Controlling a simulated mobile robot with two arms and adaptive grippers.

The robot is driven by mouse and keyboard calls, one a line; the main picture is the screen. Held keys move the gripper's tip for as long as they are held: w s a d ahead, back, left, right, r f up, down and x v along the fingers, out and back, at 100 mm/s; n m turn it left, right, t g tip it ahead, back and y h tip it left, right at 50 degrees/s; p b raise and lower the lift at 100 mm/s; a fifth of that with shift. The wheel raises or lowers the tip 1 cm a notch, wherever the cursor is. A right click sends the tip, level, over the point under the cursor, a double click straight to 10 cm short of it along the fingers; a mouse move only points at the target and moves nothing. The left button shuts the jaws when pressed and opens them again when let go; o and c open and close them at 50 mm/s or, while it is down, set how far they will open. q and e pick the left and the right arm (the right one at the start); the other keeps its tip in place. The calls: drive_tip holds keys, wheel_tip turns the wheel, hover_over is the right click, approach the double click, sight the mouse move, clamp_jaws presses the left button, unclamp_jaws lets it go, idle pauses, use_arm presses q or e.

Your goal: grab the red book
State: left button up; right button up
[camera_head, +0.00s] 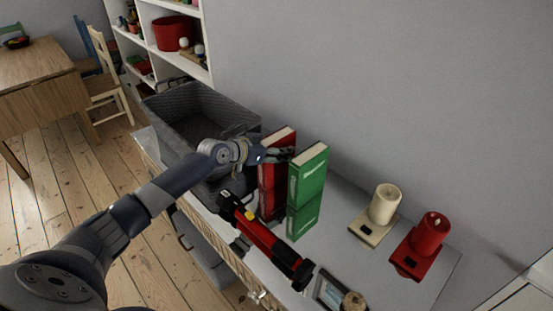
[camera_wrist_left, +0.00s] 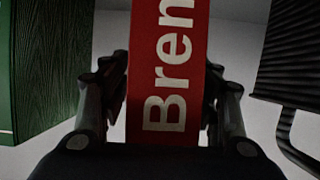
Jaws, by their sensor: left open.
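The red book (camera_head: 268,200) stands upright on the grey-topped cabinet (camera_head: 335,215), left of the green book (camera_head: 308,190). My left gripper (camera_head: 279,155) reaches in from the left to the upper part of the red book. In the left wrist view the red book's spine (camera_wrist_left: 168,70), with large white letters, stands between the two open fingers. One finger shows on each side of it; I cannot tell whether either touches. The green book (camera_wrist_left: 45,75) is at the left of that view. My right gripper is not in view.
A dark grey basket (camera_head: 185,105) stands just left of the books. A red and black tool (camera_head: 262,235) lies in front of them.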

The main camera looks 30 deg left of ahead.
use_arm(q)
clamp_jaws()
drive_tip(key=shift+r, duration=0.25)
